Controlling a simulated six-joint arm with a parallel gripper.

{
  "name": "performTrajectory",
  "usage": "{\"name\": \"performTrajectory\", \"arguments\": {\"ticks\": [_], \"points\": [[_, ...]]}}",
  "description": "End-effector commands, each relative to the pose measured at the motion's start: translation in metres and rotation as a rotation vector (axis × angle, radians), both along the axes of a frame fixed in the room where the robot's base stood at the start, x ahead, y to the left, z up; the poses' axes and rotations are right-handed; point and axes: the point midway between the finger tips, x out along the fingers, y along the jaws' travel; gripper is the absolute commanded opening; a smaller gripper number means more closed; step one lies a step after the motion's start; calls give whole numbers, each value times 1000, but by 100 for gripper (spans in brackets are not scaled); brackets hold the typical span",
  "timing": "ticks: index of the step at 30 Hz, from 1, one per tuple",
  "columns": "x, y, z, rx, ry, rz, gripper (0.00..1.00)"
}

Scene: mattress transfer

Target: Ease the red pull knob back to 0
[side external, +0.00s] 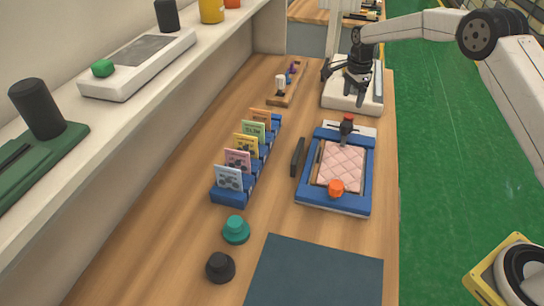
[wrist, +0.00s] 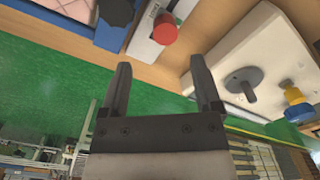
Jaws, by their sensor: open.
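The red pull knob (side external: 347,119) stands at the far end of the blue tray (side external: 303,188), beside a white strip. In the wrist view the red knob (wrist: 165,28) sits on a white strip with small dark markings (wrist: 144,28), which I cannot read. A pink quilted pad (side external: 341,164) lies in the tray. My gripper (wrist: 161,64) is open and empty, its two dark fingers apart. The knob is beyond the fingertips in the wrist view, not between them. In the side view my gripper is above the white base plate, just behind the tray.
An orange knob (side external: 336,188) is at the tray's near end. A black bar (side external: 298,157) lies left of the tray. A card rack (side external: 222,195) stands further left. A white plate (wrist: 245,55) with a grey peg is right of my fingers. A dark mat (side external: 315,275) lies in front.

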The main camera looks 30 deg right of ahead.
Motion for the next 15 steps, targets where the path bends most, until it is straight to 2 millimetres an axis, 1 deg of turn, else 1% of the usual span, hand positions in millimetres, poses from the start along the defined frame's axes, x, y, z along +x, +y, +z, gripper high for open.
{"name": "performTrajectory", "arguments": {"ticks": [6,15], "points": [[6,-7,-5,2,9,-75,81],[6,-6,-9,2,10,-77,81]]}}
